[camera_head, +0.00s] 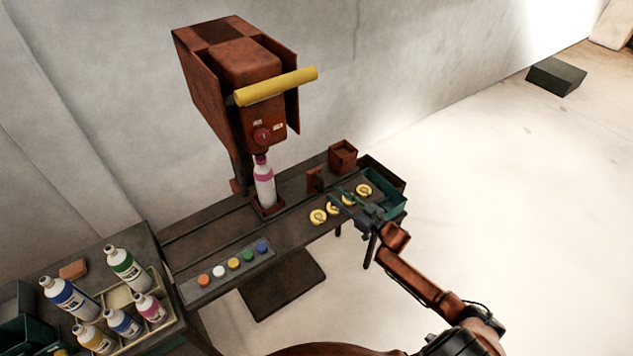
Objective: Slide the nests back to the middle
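A brown nest (267,208) sits on the dark rail bench under the press head, with a white bottle with pink bands (264,186) upright in it. A small brown upright piece (315,180) stands farther right on the bench; I cannot tell whether it is part of a second nest. My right gripper (343,196) reaches in from the lower right, over the bench's right part, just right of that piece and above yellow rings. Its fingers are small and dark, so their opening is unclear, and I cannot tell whether it touches anything. My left gripper is out of view.
The rust-coloured press (238,85) with a yellow handle (275,87) stands over the bench. Yellow rings (318,216), a brown box (342,156) and a teal tray (396,209) crowd the right end. Coloured buttons (233,264) line the front. Several bottles (128,270) stand in a crate at left.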

